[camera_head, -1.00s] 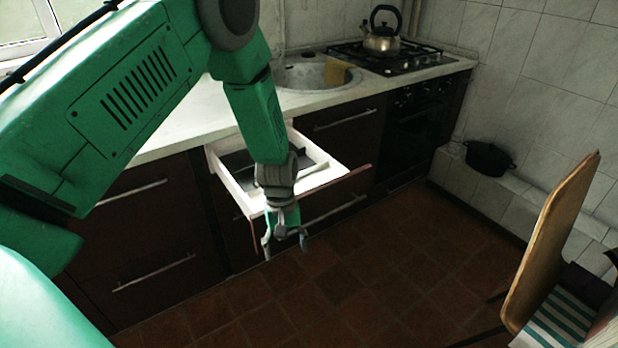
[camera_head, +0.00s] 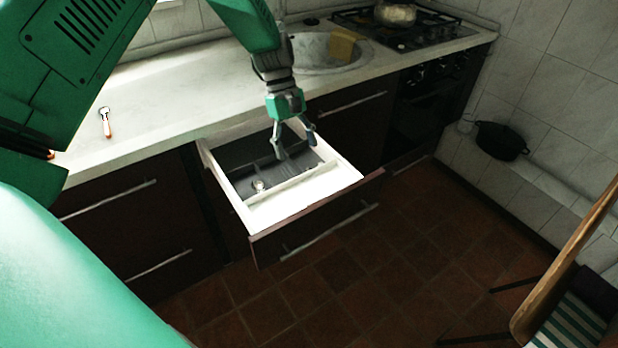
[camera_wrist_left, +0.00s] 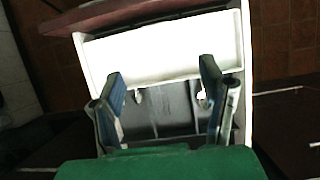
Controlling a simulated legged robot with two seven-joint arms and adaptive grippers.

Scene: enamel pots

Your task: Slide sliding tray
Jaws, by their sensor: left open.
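The drawer (camera_head: 318,208) stands pulled out below the counter, with a dark red front and white walls. Inside, a dark grey section with dividers (camera_head: 238,158) lies toward the back, and a bare white section (camera_head: 300,195) lies toward the front. I cannot tell which part is the sliding tray. My left gripper (camera_head: 295,146) is open and empty, pointing down over the grey section. The left wrist view shows its fingers apart (camera_wrist_left: 160,76), with the grey section (camera_wrist_left: 160,108) between them and the white section (camera_wrist_left: 160,55) beyond. Contact cannot be told. My right gripper is out of view.
A small metal item (camera_head: 259,185) lies in the drawer. A small tool (camera_head: 104,120) lies on the counter (camera_head: 165,95). The sink (camera_head: 312,52) and stove (camera_head: 405,32) are behind. A wooden chair (camera_head: 565,265) stands at the right. Floor before the drawer is clear.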

